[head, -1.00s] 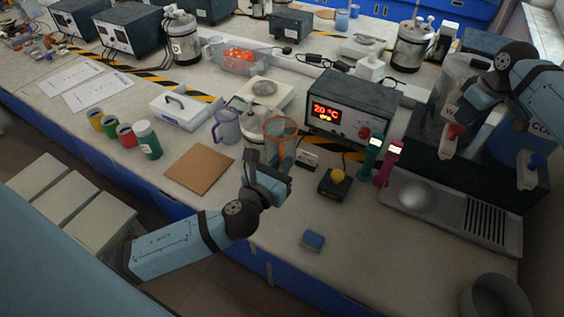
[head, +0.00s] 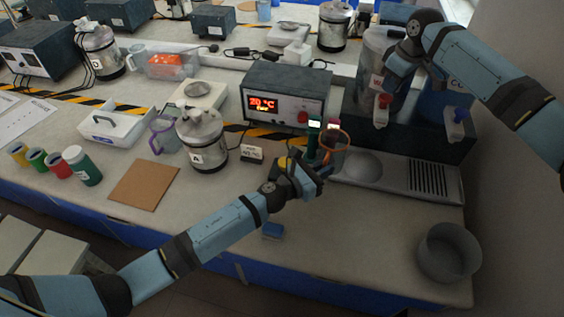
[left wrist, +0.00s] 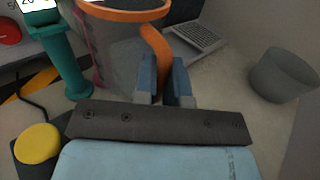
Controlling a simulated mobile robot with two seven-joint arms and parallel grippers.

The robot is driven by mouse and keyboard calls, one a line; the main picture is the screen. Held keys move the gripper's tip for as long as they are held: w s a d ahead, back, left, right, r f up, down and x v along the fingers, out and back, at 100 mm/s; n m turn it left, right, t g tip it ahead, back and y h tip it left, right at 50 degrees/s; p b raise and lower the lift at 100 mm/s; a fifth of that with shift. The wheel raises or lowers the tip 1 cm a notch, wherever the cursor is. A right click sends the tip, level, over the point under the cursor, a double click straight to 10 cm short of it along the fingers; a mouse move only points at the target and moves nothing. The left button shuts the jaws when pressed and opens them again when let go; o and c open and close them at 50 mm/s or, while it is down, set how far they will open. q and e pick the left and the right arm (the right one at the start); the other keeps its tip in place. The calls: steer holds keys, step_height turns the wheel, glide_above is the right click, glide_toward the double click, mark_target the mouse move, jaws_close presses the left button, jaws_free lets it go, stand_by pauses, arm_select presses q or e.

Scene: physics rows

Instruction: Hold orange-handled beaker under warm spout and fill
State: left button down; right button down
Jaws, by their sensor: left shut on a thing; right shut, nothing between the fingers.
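My left gripper (head: 318,176) is shut on the orange handle of the clear beaker (head: 335,146). The orange rim and handle of the beaker (left wrist: 157,48) show close up in the left wrist view, with the left fingers (left wrist: 166,82) around the handle. The beaker looks roughly upright and is left of the warm spout; I cannot make out any liquid in it. The warm spout with its red tap (head: 381,108) is on the grey tank marked "W" (head: 376,62). My right gripper (head: 396,82) is shut and empty in front of that tank, above the red tap.
A drip tray (head: 395,181) with a round hollow and a grille lies below the spouts. A blue tank (head: 452,84) with a blue tap stands right. Green and pink upright tools are beside the beaker. A grey pot (head: 449,253) stands front right.

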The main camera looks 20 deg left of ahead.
arm_select(q)
steer(key=w+d+m+g+h, duration=0.1)
steer(key=w+d, duration=0.6)
steer(key=d, duration=0.3)
steer(key=shift+f+m+g+h, duration=0.3)
steer(key=shift+f+g+h, duration=0.1)
steer(key=shift+f, duration=0.05)
steer(key=shift+w+d, duration=0.1)
steer(key=shift+w, duration=0.05)
arm_select(e)
steer(key=shift+f, duration=0.2)
stand_by(0.6)
steer(key=shift+d+x, duration=0.2)
steer(key=shift+x, duration=1)
steer(key=shift+s, duration=0.15)
stand_by(4.2)
